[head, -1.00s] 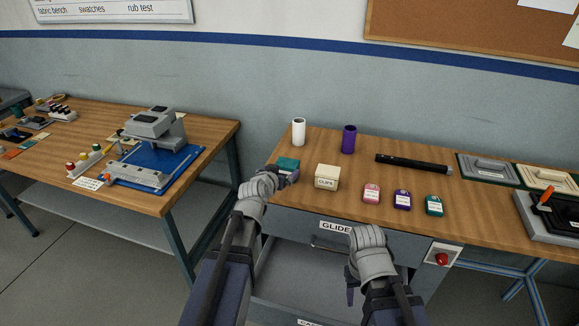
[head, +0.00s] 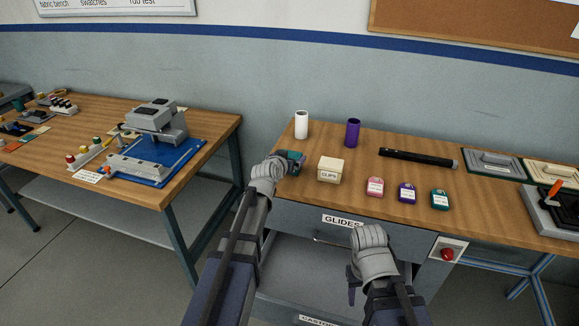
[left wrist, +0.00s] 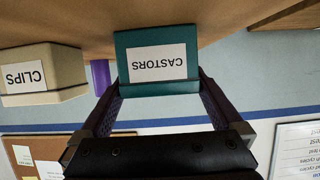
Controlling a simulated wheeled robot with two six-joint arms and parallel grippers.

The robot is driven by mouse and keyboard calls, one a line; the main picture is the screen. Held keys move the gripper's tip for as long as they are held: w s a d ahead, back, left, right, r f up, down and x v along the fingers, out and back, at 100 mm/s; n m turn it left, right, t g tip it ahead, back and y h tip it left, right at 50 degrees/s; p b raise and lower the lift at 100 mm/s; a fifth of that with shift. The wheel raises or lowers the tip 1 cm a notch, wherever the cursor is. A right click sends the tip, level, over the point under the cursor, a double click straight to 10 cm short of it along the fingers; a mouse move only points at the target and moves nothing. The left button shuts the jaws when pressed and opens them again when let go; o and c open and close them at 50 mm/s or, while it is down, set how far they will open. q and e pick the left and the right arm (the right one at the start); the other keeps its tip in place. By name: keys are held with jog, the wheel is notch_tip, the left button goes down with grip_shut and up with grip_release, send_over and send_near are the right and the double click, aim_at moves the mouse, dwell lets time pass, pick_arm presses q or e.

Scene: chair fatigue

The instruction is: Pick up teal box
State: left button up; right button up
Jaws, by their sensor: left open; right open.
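The teal box (head: 297,157) sits at the left end of the right-hand bench, partly hidden by my left gripper in the head view. In the left wrist view the teal box (left wrist: 157,58) shows a white label reading CASTORS. My left gripper (head: 288,167) is at the box, its fingers open, with the near part of the box between or just at the fingertips (left wrist: 158,85) in the wrist view. I cannot tell whether they touch it. My right gripper (head: 352,288) is open and empty, low in front of the bench drawer.
A cream CLIPS box (head: 330,170) stands just right of the teal box. A white cylinder (head: 301,125) and a purple cylinder (head: 352,133) stand behind. Small pink, purple and teal tagged items lie further right. A gap separates this bench from the left bench (head: 75,135).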

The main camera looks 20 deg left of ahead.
aim_at(290, 155)
pick_arm(q)
jog(key=shift+w, duration=0.1)
jog(key=shift+c, duration=0.2)
jog(key=c, duration=1.1)
notch_tip(290, 155, up, 10)
jog(key=p, duration=1)
